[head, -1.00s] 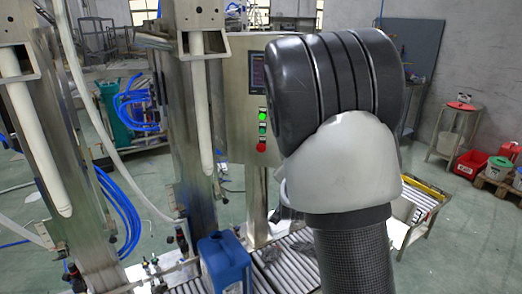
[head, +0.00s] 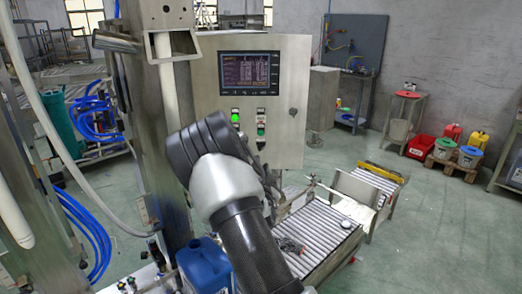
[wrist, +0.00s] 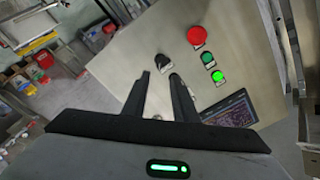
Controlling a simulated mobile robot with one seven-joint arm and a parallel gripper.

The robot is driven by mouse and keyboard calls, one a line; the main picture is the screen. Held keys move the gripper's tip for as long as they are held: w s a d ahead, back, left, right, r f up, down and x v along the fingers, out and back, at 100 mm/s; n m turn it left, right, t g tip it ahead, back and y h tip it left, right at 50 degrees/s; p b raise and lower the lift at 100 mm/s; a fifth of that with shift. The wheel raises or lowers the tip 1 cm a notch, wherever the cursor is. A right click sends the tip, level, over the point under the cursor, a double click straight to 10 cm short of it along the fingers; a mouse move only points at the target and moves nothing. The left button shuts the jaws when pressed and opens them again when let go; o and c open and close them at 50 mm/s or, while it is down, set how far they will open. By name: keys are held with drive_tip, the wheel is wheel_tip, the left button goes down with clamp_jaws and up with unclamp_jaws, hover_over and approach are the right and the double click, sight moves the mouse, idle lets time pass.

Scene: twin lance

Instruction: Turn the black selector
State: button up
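The black selector (wrist: 162,62) is on the grey panel face in the wrist view, left of the green buttons. My gripper (wrist: 160,76) is open, with its two dark fingers pointing at the panel. The selector shows just beyond the fingertips, roughly in line with the gap between them. I cannot tell whether the fingers touch it. Nothing is held. In the head view the control panel (head: 293,90) stands behind my arm, which covers its lower part. I cannot make out the selector there.
Near the selector are a red button (wrist: 196,36), a green button (wrist: 208,59) and a lit green button (wrist: 218,77). A screen (head: 249,73) is above the buttons. A roller conveyor (head: 325,232) and a blue canister (head: 203,266) are below.

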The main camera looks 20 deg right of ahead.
sight(261, 149)
drive_tip(key=p+x, duration=0.1)
drive_tip(key=x, duration=1)
drive_tip(key=shift+f, duration=0.1)
clamp_jaws()
